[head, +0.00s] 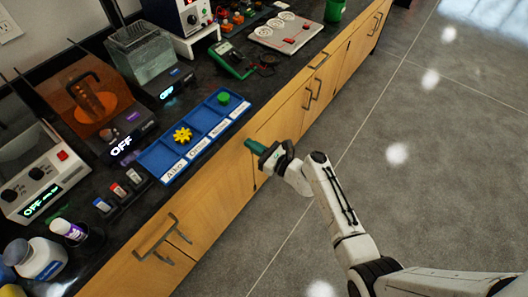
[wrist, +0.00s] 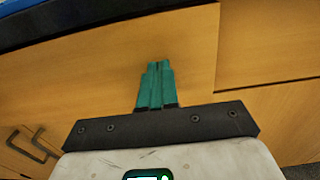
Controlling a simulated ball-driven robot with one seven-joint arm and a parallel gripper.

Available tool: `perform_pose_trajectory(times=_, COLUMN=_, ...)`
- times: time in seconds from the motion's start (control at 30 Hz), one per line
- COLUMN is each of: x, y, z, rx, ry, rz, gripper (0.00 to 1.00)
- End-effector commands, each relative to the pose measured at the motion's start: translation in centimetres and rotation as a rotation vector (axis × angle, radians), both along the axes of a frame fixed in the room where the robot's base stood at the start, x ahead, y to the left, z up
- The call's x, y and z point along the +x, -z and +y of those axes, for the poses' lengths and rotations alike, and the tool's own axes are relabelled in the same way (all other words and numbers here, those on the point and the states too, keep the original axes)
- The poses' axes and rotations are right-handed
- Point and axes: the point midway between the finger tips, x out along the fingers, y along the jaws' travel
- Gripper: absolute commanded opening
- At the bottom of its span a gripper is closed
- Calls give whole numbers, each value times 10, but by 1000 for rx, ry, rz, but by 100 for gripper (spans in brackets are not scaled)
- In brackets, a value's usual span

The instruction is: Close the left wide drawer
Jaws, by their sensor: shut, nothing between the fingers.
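The left wide drawer has a light wooden front (head: 205,208) under the dark counter, with a dark bar handle (head: 153,240) toward the lower left of the head view. No clear gap shows between its front and the cabinet; I cannot tell whether it stands slightly out. My gripper (head: 254,146) is shut and empty, its green fingers pointing at the wooden front near the drawer's right end. In the wrist view, the shut fingertips (wrist: 158,66) are in front of the wooden panel (wrist: 100,75). I cannot tell whether they touch it.
Door handles (wrist: 35,145) show low on the left in the wrist view. A blue labelled tray (head: 158,160) lies along the counter edge, with a yellow gear and a green piece. Several devices and bottles crowd the counter. The grey floor (head: 420,190) at right is clear.

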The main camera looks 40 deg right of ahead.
Motion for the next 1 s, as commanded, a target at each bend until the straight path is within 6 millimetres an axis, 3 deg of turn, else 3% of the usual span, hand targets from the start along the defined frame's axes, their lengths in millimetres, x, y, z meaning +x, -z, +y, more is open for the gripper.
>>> perform_pose_trajectory(times=0.13, x=9, y=0, z=3, rx=0, ry=-1, rz=0, gripper=0)
perform_pose_trajectory(times=0.57, x=13, y=1, z=4, rx=0, ry=-1, rz=0, gripper=0)
perform_pose_trajectory(times=0.8, x=43, y=1, z=13, rx=1, ry=-2, rz=-2, gripper=0)
perform_pose_trajectory(times=1.0, x=46, y=-1, z=14, rx=-1, ry=0, rz=-1, gripper=0)
